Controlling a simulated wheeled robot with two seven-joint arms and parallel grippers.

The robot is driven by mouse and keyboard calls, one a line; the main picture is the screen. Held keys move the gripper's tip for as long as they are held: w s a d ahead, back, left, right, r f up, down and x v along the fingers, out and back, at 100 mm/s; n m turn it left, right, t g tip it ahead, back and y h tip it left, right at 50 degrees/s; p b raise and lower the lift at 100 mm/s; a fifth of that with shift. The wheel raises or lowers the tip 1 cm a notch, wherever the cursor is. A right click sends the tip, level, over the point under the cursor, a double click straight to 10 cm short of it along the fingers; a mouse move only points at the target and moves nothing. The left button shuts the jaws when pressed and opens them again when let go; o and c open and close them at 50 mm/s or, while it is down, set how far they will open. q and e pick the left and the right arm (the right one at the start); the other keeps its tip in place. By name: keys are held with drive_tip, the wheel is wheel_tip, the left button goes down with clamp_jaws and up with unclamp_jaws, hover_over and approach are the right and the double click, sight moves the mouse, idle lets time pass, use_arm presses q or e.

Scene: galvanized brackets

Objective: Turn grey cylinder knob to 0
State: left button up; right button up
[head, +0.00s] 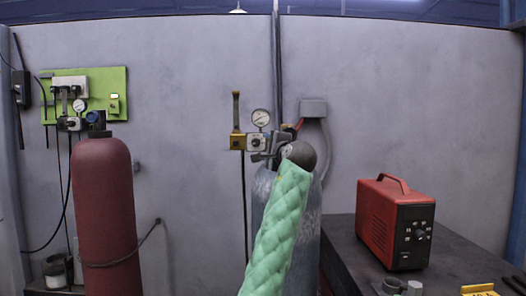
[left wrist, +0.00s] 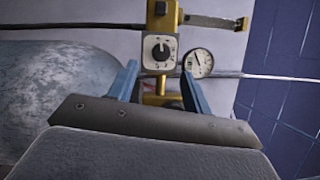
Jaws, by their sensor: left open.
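The grey cylinder (head: 312,200) stands in the middle of the head view, partly hidden behind my green-sleeved arm. Its brass regulator carries a small knob (head: 256,142) on a pale plate, beside a round gauge (head: 260,117). In the left wrist view the knob (left wrist: 160,50) is a black dial with a white mark, which looks nearly upright in that picture; the numbers are too small to read. My left gripper (left wrist: 159,70) is open, its two blue fingers pointing at the regulator with the knob between and just beyond their tips. Contact cannot be told. My right gripper is out of view.
A dark red cylinder (head: 105,210) with its own regulator stands at left, before a green board (head: 103,82). A red box with dials (head: 395,222) sits on a dark table (head: 455,262) at right. A grey wall is close behind the regulator.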

use_arm(q)
drive_tip(key=shift+v, duration=0.8)
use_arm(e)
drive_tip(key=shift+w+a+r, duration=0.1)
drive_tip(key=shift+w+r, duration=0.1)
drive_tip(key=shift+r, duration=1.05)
